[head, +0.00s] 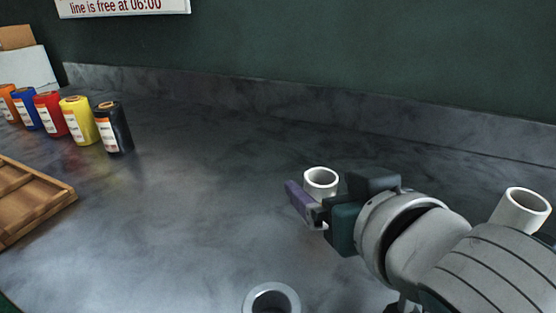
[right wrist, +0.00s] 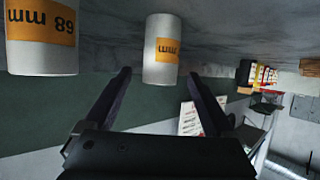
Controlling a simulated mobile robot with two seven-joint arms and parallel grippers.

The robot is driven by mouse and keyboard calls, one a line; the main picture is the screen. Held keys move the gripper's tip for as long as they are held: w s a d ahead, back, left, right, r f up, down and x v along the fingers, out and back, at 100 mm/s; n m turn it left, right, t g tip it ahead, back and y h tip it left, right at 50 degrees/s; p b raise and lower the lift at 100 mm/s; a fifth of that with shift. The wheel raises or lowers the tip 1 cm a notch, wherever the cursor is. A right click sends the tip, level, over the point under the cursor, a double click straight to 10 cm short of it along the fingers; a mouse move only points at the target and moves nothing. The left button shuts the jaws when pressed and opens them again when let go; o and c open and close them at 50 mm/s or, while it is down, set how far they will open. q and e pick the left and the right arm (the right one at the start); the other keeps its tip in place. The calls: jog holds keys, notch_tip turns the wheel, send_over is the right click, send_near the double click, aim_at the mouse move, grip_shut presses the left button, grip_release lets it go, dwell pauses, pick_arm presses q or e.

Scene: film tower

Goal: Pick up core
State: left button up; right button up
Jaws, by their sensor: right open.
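A white hollow core (head: 320,180) stands upright on the grey counter, just past my right gripper (head: 318,199). In the right wrist view this core (right wrist: 161,50), with an orange label, shows between the two spread fingers, around their tips. The fingers are open, and I cannot tell whether either touches it. A second white core (head: 524,208) stands at the right, partly behind my arm. A white core with an orange "68 mm" label (right wrist: 40,42) shows left of the fingers in the right wrist view. My left gripper is not in view.
Several coloured rolls, including a yellow one (head: 79,120) and a black one (head: 114,128), stand at the left. A wooden tray (head: 62,194) lies before them. A grey ring-shaped opening (head: 271,298) is at the bottom edge. The counter's middle is clear.

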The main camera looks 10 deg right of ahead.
jog(key=x, duration=0.2)
jog(key=shift+w+f, duration=0.15)
jog(key=shift+w, duration=0.1)
grip_shut()
dwell(0.6)
